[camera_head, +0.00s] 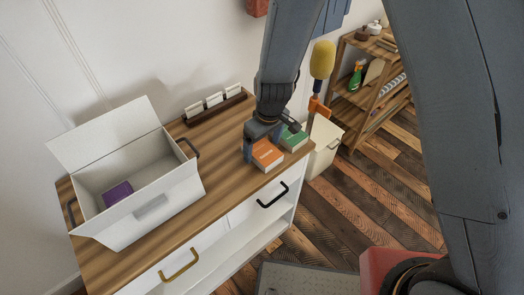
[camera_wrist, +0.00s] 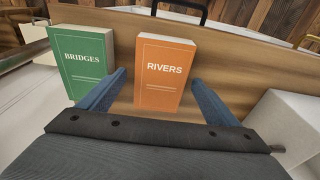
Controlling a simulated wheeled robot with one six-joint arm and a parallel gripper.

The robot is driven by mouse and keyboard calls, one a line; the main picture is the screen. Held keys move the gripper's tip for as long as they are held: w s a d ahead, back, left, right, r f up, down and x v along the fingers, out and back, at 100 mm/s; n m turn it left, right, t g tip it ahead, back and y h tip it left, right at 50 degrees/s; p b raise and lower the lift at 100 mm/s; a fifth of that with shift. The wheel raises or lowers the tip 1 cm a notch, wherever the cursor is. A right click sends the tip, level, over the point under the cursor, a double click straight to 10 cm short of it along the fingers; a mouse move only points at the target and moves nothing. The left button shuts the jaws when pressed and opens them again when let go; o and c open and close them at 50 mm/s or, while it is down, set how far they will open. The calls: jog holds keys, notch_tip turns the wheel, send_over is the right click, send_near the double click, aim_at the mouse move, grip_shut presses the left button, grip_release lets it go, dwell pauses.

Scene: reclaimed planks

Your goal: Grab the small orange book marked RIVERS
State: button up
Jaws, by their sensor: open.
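The small orange book marked RIVERS (camera_wrist: 164,78) lies flat on the wooden cabinet top (camera_wrist: 222,65). In the head view the orange book (camera_head: 267,155) is near the cabinet's front right edge. My gripper (camera_wrist: 158,92) is open, with its two blue fingers on either side of the book's lower end in the wrist view. No contact with the book can be made out. In the head view my gripper (camera_head: 262,140) is right by the book and partly hides it.
A green book marked BRIDGES (camera_wrist: 85,65) lies close beside the orange one. A white open box (camera_head: 165,195) with a purple book (camera_head: 117,193) inside stands at the left. A card holder (camera_head: 216,107) sits at the back. Bare wood lies between box and books.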

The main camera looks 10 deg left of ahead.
jog(key=shift+f, duration=0.15)
jog(key=c, duration=1.3)
jog(key=shift+o, duration=0.2)
jog(key=shift+r, duration=0.2)
